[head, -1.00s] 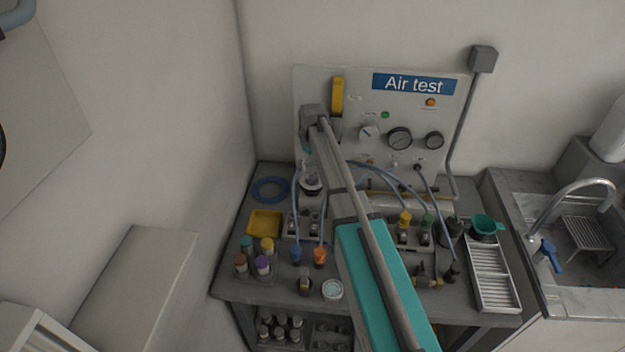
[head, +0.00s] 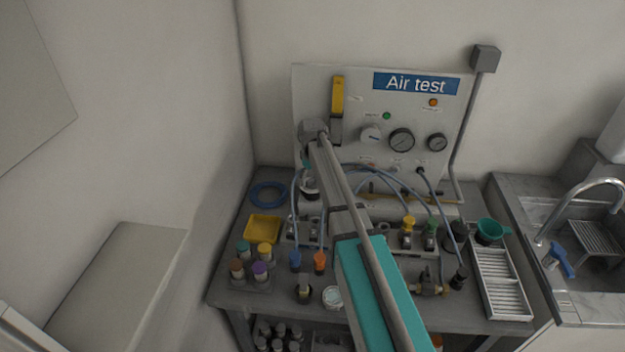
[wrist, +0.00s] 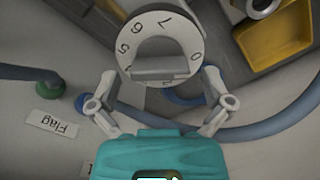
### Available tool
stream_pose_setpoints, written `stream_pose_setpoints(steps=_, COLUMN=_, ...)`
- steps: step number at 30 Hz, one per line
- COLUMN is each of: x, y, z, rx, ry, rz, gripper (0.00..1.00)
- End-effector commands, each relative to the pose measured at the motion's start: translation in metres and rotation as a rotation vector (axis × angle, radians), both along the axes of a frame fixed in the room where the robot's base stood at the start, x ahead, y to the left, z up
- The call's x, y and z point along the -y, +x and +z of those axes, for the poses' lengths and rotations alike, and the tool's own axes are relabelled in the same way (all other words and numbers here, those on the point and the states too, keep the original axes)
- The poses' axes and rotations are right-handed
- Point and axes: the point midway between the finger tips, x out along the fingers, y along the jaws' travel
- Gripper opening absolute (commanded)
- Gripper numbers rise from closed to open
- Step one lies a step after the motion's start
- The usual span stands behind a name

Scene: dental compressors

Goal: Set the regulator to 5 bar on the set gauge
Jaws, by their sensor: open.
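A round white knob with dark numbers around its face and a grey bar across it (wrist: 158,42) fills the upper middle of the wrist view. My gripper (wrist: 159,78) is open, with one finger at each side of the knob's lower part; I cannot tell whether they touch it. In the head view my gripper (head: 307,166) is small and partly hidden by my arm, above a white and dark fitting (head: 310,188). The panel carries a large gauge (head: 402,140) and a smaller gauge (head: 437,142); their needles and labels are too small to read.
A yellow tray (head: 263,227) and a blue hose coil (head: 268,194) lie left of the fitting. Blue hoses (head: 385,175) cross the bench. Colored-capped bottles (head: 262,268) stand at front left. A slatted tray (head: 495,285) and a sink (head: 585,245) are at right.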

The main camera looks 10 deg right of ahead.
Motion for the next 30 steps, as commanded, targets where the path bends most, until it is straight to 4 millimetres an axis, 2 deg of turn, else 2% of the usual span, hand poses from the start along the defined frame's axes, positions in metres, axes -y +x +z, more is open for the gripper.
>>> stream_pose_setpoints(steps=5, x=-0.0001, y=0.0, z=0.0002, rx=0.0, ry=0.0, rz=0.0, gripper=1.0)
stream_pose_setpoints(steps=17, x=-0.0002, y=-0.0001, z=0.0002, rx=0.0, ry=0.0, rz=0.0, gripper=0.28)
stream_pose_setpoints(steps=30, x=-0.0002, y=-0.0002, z=0.0001, rx=-0.001, ry=0.001, rz=-0.065, gripper=0.27)
